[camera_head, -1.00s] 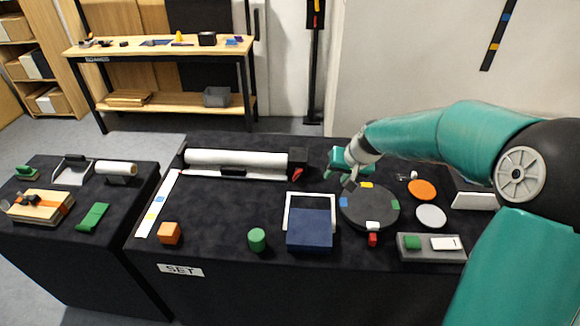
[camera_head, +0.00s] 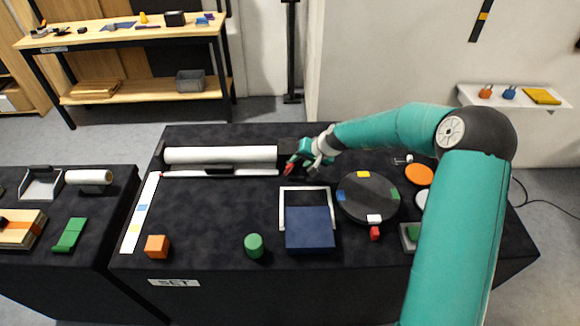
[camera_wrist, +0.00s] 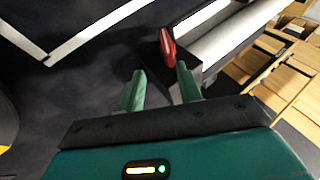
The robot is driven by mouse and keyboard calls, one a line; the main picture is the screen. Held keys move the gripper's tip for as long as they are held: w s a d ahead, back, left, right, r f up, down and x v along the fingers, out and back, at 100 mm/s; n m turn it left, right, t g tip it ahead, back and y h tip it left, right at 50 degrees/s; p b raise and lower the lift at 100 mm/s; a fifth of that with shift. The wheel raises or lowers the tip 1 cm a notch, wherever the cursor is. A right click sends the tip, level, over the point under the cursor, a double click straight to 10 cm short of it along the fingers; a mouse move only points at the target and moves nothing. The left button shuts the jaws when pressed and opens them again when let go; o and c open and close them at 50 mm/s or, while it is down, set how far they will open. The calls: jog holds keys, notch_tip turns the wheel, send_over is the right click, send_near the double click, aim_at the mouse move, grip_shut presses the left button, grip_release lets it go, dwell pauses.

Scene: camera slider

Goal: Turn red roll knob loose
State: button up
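The red roll knob (camera_head: 289,170) is at the right end of the white roll (camera_head: 220,155), on a dark end block. In the wrist view the knob (camera_wrist: 167,47) is a thin upright red piece in front of the block (camera_wrist: 180,76). My gripper (camera_head: 298,163) is at the roll's right end, close to the knob. In the wrist view my gripper (camera_wrist: 160,69) is open, with two green fingers apart. The knob shows just beyond the fingertips, nearer the right finger. I cannot tell whether they touch.
A dark turntable (camera_head: 368,197) with coloured tabs is right of my gripper. A white frame with a navy box (camera_head: 310,230), a green cylinder (camera_head: 254,245) and an orange cube (camera_head: 157,246) stand nearer the front.

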aim_at(287, 170)
jog(key=s+a, duration=0.2)
jog(key=s, duration=0.1)
jog(key=shift+s+a+r, duration=0.15)
jog(key=shift+s+a, duration=0.1)
jog(key=shift+a, duration=0.1)
jog(key=w+f, duration=0.5)
jog(key=f, duration=0.1)
jog(key=shift+w+a+f, duration=0.1)
jog(key=shift+w+a, duration=0.1)
jog(key=shift+w, duration=0.2)
jog(key=shift+s+a+r, duration=0.75)
jog(key=shift+s+a, duration=0.25)
jog(key=shift+s, duration=0.1)
jog(key=shift+w+d+f, duration=0.2)
jog(key=shift+w+d, duration=0.1)
jog(key=shift+d, duration=0.15)
jog(key=shift+r, duration=0.1)
jog(key=shift+s+a+r, duration=0.15)
jog(key=shift+s+r, duration=0.1)
jog(key=shift+s, duration=0.1)
jog(key=c, duration=0.3)
jog(key=shift+w+d+f, duration=0.1)
jog(key=shift+w+d, duration=0.2)
grip_shut()
